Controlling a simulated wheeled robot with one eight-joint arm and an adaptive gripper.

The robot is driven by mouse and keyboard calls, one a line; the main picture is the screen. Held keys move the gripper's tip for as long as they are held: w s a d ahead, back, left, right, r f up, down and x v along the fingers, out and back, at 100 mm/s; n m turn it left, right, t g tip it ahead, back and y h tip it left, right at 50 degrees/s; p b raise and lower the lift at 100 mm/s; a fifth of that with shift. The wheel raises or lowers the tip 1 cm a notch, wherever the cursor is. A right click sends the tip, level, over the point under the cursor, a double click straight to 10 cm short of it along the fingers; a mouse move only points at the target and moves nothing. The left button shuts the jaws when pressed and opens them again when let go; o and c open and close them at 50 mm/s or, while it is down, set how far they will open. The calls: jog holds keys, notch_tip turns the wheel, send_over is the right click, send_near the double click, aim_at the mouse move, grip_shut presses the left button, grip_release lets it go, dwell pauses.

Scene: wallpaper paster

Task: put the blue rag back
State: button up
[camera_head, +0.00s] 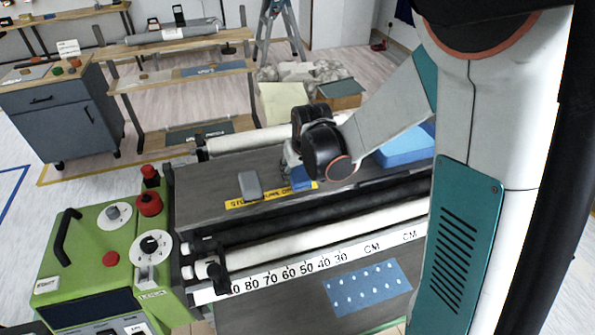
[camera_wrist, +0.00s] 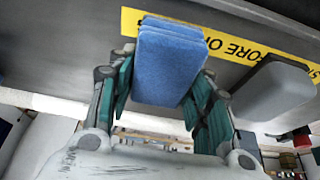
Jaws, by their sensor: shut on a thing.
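The blue rag (camera_wrist: 168,62) is a folded block in the wrist view, held between the two teal fingers of my gripper (camera_wrist: 163,82). In the head view a small part of the blue rag (camera_head: 303,180) shows below my gripper (camera_head: 293,170), near the yellow strip on the machine's dark grey top (camera_head: 205,200). My wrist hides much of the grip there. I cannot tell whether the rag touches the top.
A grey block (camera_head: 250,185) is left of my gripper, on the machine top; it also shows in the wrist view (camera_wrist: 272,90). A larger blue item (camera_head: 405,150) lies right, partly behind my arm. The green control unit (camera_head: 95,255) stands left. Rollers (camera_head: 310,238) run along the front.

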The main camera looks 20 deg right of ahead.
jog(key=o, duration=1.1)
